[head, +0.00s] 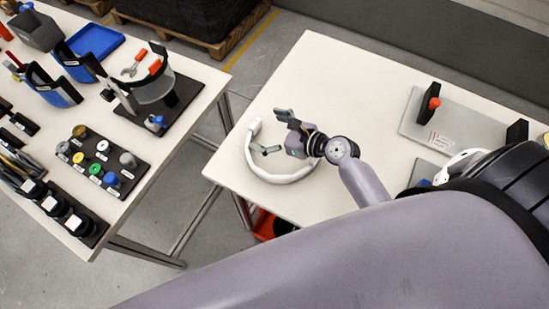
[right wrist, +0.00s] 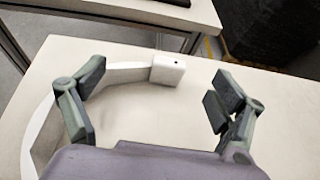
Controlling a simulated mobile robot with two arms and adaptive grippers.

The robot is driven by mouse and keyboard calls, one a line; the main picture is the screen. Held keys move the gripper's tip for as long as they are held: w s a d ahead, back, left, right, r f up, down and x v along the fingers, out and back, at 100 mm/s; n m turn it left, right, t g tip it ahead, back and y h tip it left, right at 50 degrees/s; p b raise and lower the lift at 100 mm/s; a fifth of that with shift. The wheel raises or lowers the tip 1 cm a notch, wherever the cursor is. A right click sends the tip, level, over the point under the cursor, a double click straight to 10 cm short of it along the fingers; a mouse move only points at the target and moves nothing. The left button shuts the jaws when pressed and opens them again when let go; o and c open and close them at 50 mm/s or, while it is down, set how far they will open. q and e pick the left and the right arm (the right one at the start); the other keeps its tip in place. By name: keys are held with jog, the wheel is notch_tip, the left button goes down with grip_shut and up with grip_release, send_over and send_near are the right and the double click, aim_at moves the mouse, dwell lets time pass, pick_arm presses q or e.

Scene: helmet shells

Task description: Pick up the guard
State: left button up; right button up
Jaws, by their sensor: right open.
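The guard is a white curved band (head: 283,179) lying on the white table at the centre of the head view. It has a small block at one end, which shows in the right wrist view (right wrist: 168,68). My right gripper (head: 271,133) is open over the guard, its fingers spread apart. In the right wrist view the open fingers (right wrist: 155,100) stand either side of the view, and the band passes behind the left finger. I cannot tell whether a finger touches it. Part of the guard is hidden by my wrist and gripper. My left gripper is not in view.
A grey plate (head: 418,128) with black uprights and an orange knob lies to the right on the same table. A second table (head: 172,133) at left holds a part on a black stand, a tray of coloured knobs (head: 98,183) and tools. A floor gap separates the tables.

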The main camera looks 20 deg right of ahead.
aim_at(254, 129)
jog(key=shift+w+a+f, duration=0.15)
jog(key=shift+w, duration=0.05)
jog(key=shift+w+a+f, duration=0.1)
jog(key=shift+a, duration=0.05)
jog(key=b+x, duration=0.4)
jog(key=shift+f, duration=0.35)
jog(key=shift+w+a, duration=0.15)
jog(key=shift+w, duration=0.15)
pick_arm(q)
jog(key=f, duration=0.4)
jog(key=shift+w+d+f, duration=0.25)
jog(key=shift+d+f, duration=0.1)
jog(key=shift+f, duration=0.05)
pick_arm(e)
jog(key=shift+c, duration=0.5)
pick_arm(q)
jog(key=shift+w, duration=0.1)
pick_arm(e)
jog(key=shift+s+f, duration=0.1)
jog(key=shift+s, duration=0.05)
jog(key=c, duration=1.8)
